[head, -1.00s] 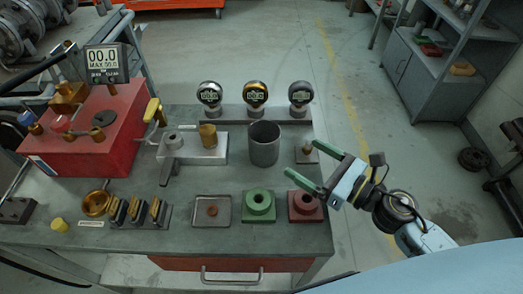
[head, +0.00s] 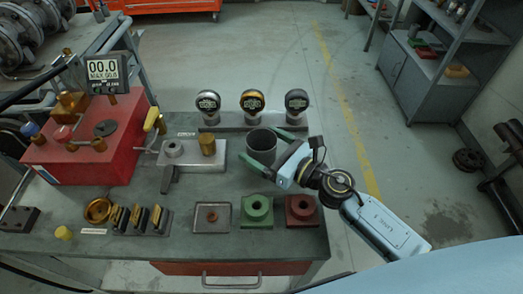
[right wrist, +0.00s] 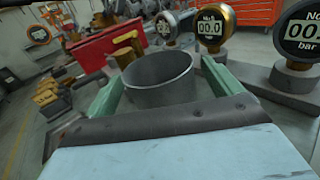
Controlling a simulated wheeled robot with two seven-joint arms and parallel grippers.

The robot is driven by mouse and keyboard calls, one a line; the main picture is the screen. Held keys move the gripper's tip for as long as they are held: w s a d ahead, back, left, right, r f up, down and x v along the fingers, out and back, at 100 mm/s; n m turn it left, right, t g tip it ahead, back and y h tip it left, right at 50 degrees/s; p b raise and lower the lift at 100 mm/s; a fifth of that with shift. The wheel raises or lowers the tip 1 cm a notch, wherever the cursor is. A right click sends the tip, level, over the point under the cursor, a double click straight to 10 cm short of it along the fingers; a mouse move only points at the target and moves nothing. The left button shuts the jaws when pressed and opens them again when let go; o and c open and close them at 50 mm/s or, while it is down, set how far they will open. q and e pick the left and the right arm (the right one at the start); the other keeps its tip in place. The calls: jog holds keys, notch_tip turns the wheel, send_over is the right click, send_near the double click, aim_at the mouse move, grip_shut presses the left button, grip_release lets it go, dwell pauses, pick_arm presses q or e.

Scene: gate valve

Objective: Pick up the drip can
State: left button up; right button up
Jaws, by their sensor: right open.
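The drip can is a grey, open-topped cylinder (head: 261,143) standing upright on the bench, right of the brass cylinder. It also shows in the right wrist view (right wrist: 160,84), between my green fingers. My right gripper (head: 272,152) is open, with one finger on the far right side of the can and the other across its near side. Whether the fingers touch the can I cannot tell. My left gripper is not in view.
Three gauges (head: 252,103) stand behind the can. A green block (head: 257,212) and a red block (head: 301,211) with holes sit in front. A small tray (head: 212,218) and a metal valve body (head: 190,155) are to the left. A red box (head: 85,145) stands further left.

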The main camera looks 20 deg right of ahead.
jog(key=shift+x, duration=1.15)
jog(key=c, duration=1.1)
jog(key=shift+r, duration=0.15)
